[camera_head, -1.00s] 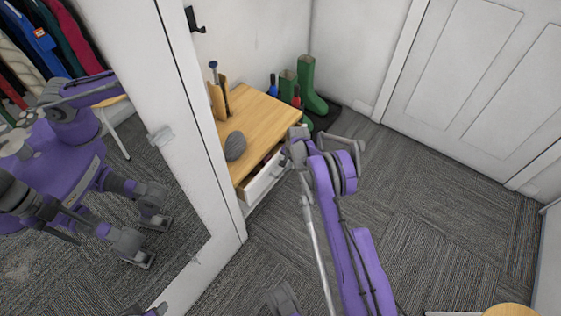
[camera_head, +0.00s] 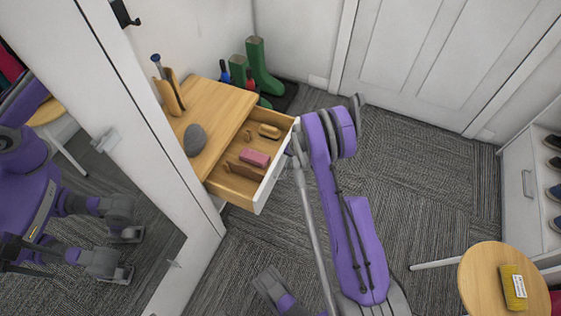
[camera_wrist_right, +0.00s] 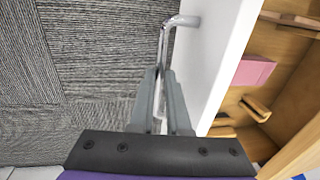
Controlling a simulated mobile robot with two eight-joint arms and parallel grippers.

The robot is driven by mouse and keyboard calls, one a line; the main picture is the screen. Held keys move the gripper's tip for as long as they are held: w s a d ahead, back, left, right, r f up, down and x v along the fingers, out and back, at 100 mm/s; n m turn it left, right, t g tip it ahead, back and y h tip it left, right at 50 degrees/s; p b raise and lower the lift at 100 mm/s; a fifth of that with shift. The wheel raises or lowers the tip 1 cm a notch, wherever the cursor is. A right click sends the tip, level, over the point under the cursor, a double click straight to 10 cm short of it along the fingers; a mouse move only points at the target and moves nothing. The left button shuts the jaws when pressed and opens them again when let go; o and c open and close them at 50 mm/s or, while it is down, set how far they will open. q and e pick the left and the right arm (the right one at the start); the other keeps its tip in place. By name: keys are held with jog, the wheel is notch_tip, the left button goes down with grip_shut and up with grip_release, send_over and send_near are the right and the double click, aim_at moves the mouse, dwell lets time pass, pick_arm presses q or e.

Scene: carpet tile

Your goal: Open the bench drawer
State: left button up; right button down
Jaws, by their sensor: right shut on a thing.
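The wooden bench (camera_head: 222,101) stands against the wall, and its white-fronted drawer (camera_head: 276,166) is pulled well out, showing its inside. A pink block and several wooden brushes or pieces lie in it. In the right wrist view my right gripper (camera_wrist_right: 163,78) is shut on the metal drawer handle (camera_wrist_right: 182,20), beside the white drawer front (camera_wrist_right: 222,50). In the head view my purple right arm hides most of that handle. A grey and purple part, seemingly my left gripper (camera_head: 270,288), is low in the picture, away from the bench; its jaws are unclear.
A grey oval object (camera_head: 195,139) and an upright wooden holder (camera_head: 170,95) stand on the bench. Green boots (camera_head: 262,68) are behind it. A mirror (camera_head: 80,200) is at left. A round stool (camera_head: 485,290) with a yellow item stands at lower right. Carpet beyond my arm is clear.

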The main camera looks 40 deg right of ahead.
jog(key=shift+s+d, duration=0.4)
jog(key=shift+s, duration=0.4)
jog(key=c, duration=0.9)
grip_release()
jog(key=r, duration=0.3)
jog(key=s+r+p, duration=0.1)
jog(key=r, duration=0.3)
jog(key=s+r+p, duration=0.1)
jog(key=r, duration=0.2)
jog(key=shift+d+r, duration=0.35)
